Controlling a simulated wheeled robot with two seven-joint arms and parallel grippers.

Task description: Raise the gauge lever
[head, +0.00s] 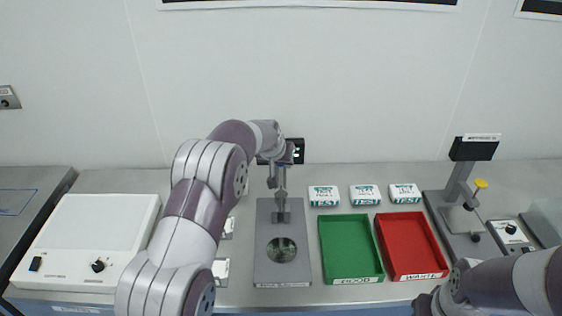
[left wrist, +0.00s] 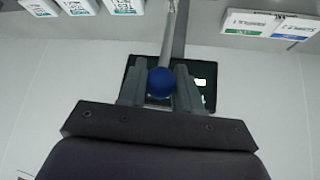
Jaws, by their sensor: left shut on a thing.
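The gauge is a grey stand with a flat base (head: 283,267), a round plate and an upright column. Its dark display (head: 298,146) is at the top, partly hidden by my left arm. The lever's blue ball knob (left wrist: 160,82) shows in the left wrist view between the two fingers of my left gripper (left wrist: 160,88), which is shut on it. In the head view my left gripper (head: 286,157) is at the top of the gauge, and the knob is hidden there. My right gripper (head: 427,303) is low at the bottom edge, and its jaws are not clear.
A green tray (head: 351,281) and a red tray (head: 411,277) lie right of the gauge, with small white boxes (head: 364,195) behind them. A white light box (head: 95,225) is at the left.

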